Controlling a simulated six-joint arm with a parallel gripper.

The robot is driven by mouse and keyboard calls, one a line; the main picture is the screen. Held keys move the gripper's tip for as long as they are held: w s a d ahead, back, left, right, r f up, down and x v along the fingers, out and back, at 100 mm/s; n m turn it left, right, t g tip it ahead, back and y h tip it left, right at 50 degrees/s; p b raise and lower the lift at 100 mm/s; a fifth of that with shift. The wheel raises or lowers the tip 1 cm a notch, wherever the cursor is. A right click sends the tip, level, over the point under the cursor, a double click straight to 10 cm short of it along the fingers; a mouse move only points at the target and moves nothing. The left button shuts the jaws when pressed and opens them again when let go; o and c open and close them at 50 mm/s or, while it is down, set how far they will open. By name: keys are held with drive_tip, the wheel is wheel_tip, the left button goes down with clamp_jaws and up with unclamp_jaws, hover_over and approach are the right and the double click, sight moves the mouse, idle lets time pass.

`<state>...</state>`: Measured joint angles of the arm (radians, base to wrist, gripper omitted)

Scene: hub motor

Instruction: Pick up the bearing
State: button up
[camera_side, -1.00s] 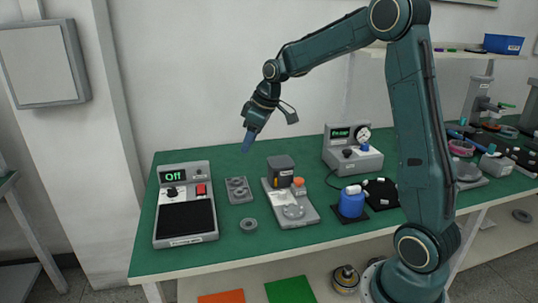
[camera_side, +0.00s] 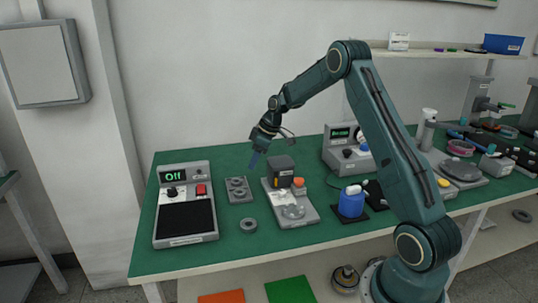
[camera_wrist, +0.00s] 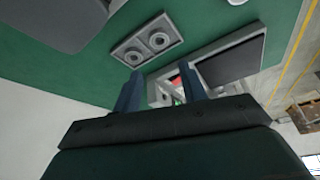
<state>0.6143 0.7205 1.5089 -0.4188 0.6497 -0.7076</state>
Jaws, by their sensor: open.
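A loose grey ring-shaped bearing (camera_side: 249,225) lies flat on the green table in front of a grey tray (camera_side: 230,199). The tray holds two round ring-shaped parts that look like bearings, one behind the other; they show in the wrist view as a left one (camera_wrist: 133,56) and a right one (camera_wrist: 158,41). A ring at the top edge of the wrist view (camera_wrist: 236,2) looks like the loose bearing, partly cut off. My gripper (camera_side: 254,163) hangs above the table, behind and right of the tray. In the wrist view its two blue fingers (camera_wrist: 158,74) are apart with nothing held between them.
A grey device reading "Off" (camera_side: 185,170) stands left of the tray. A grey fixture with a dark block (camera_side: 280,170) stands close on the right. A blue container (camera_side: 351,203) and a gauge box (camera_side: 347,160) are farther right. Bare green mat surrounds the loose bearing.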

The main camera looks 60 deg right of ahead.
drive_tip(key=shift+x, duration=4.25)
drive_tip(key=shift+x, duration=2.55)
drive_tip(key=shift+d, duration=0.15)
drive_tip(key=shift+c, duration=0.4)
drive_tip(key=c, duration=0.6)
drive_tip(key=shift+o, duration=0.2)
drive_tip(key=shift+r, duration=0.1)
wheel_tip(320, 180, up, 20)
